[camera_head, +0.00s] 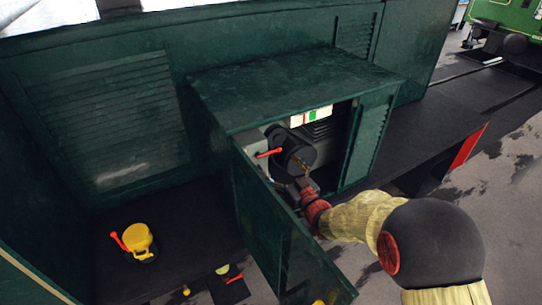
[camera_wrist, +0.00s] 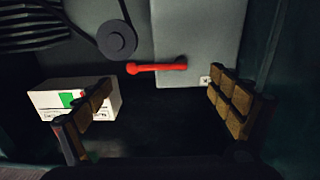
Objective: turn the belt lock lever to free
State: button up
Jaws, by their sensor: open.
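The red lever (camera_head: 269,153) sits inside the open green cabinet, beside a black pulley. In the wrist view the red lever (camera_wrist: 160,67) lies nearly level across a grey panel, its rounder end to the left. My gripper (camera_head: 303,178) reaches into the cabinet opening. In the wrist view my gripper (camera_wrist: 165,104) is open and empty, with the lever beyond its padded fingers, apparently untouched.
The cabinet door (camera_head: 278,240) stands open close to my arm. The black pulley (camera_wrist: 118,40) and its belt are near the lever in the wrist view. A yellow fixture (camera_head: 139,238) with a red handle stands on the dark floor at left.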

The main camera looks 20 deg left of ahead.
aim_at(269, 153)
jog(key=x, duration=0.4)
jog(key=shift+w+a, duration=0.15)
jog(key=shift+w, duration=0.05)
jog(key=c, duration=0.4)
jog(key=c, duration=0.3)
jog(key=shift+r, duration=0.25)
jog(key=c, duration=1.1)
